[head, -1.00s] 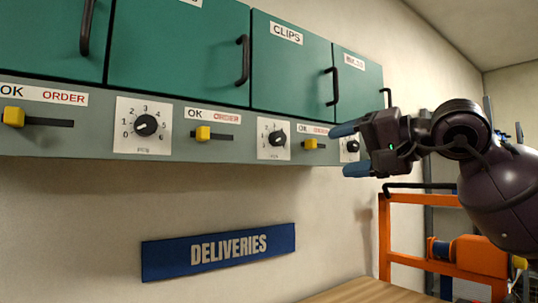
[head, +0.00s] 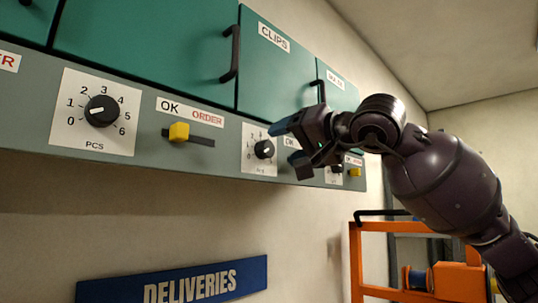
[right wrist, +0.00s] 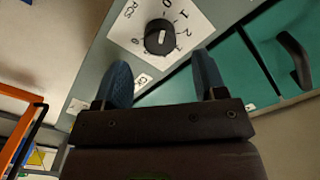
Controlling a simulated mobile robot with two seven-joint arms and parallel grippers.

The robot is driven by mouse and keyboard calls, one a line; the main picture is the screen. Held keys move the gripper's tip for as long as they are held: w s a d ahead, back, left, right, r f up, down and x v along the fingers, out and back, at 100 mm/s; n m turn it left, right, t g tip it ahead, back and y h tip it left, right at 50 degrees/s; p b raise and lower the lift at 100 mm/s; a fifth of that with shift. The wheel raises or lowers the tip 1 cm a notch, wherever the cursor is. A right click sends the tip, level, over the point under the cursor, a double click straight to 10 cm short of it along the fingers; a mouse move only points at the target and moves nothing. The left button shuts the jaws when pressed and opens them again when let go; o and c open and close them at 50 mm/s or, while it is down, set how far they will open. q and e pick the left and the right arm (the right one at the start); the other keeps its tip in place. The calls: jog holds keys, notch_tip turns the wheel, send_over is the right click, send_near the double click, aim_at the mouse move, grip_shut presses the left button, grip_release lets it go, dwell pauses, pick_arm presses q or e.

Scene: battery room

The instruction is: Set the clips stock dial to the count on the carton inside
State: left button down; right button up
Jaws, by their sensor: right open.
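The green door marked CLIPS (head: 250,75) is shut, so no carton shows. Under it, the clips dial (head: 264,149) is a black knob on a white numbered plate marked PCS; its setting is too small to read surely. In the right wrist view a black dial knob (right wrist: 160,37) with a white mark lies just beyond the fingertips. My right gripper (head: 285,147), with blue fingers, is open and empty close to the right of the clips dial. It also shows in the right wrist view (right wrist: 161,72), its fingers apart and not around the knob. My left gripper is out of view.
Another dial (head: 102,110) and a yellow OK/ORDER slider (head: 179,131) sit on the grey strip to the left. Black door handles (head: 232,55) stick out above. An orange frame (head: 355,255) stands lower right. A blue DELIVERIES sign (head: 175,283) hangs below.

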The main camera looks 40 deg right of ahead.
aim_at(270, 147)
jog(key=shift+w+a+f+b, duration=0.1)
jog(key=shift+w+b, duration=0.05)
jog(key=shift+w, duration=0.45)
jog(key=shift+w+f+b, duration=0.1)
jog(key=shift+w+b, duration=0.05)
jog(key=shift+w, duration=1.1)
jog(key=shift+w+a+r+b, duration=0.1)
jog(key=shift+w+r+b, duration=0.1)
jog(key=shift+w+b, duration=0.1)
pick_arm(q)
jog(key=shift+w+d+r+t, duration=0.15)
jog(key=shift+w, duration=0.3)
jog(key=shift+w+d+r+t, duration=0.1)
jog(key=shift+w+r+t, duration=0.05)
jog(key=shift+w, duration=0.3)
pick_arm(e)
jog(key=shift+c, duration=0.2)
jog(key=c, duration=0.9)
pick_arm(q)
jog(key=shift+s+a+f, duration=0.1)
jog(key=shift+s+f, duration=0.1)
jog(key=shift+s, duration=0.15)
